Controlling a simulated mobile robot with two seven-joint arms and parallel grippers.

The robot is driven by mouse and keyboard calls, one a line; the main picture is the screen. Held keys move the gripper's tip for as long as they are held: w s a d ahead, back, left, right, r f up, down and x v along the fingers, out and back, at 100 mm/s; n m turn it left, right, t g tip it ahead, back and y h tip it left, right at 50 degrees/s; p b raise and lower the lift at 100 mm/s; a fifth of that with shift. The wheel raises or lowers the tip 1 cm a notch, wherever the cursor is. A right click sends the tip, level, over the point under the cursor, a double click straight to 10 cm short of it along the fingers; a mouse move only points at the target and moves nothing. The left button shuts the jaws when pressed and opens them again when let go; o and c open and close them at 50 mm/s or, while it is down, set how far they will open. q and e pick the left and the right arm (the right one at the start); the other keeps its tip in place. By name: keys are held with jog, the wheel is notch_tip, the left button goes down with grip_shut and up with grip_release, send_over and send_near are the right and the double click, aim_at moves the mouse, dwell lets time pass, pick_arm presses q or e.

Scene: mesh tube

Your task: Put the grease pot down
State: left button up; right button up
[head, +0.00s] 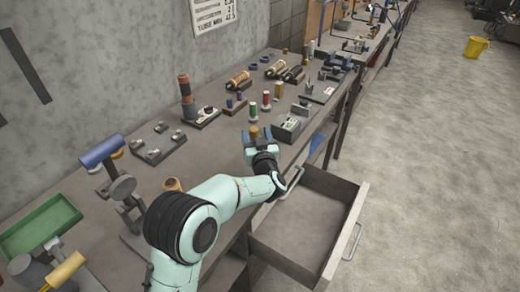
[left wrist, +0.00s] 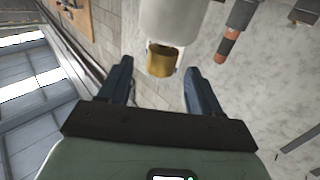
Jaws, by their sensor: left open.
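A small gold-brown pot (head: 254,132), which looks like the grease pot, stands on the workbench (head: 215,150) near its front edge. My left gripper (head: 258,136) is open, low over the bench, with its blue fingers close to the pot. In the left wrist view the pot (left wrist: 161,60) shows between the two fingertips, with a gap on each side. I cannot tell whether its base rests fully on the bench. My right gripper is not in view.
Red (head: 266,100) and green (head: 253,111) bottles stand just behind the pot. A grey boxy device (head: 291,128) is to its right. An open, empty drawer (head: 305,222) juts out below the bench front. A green tray (head: 40,225) lies at the left.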

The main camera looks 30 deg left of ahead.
pick_arm(q)
jog(key=v, duration=0.9)
jog(key=shift+b, duration=0.3)
jog(key=shift+s, duration=0.1)
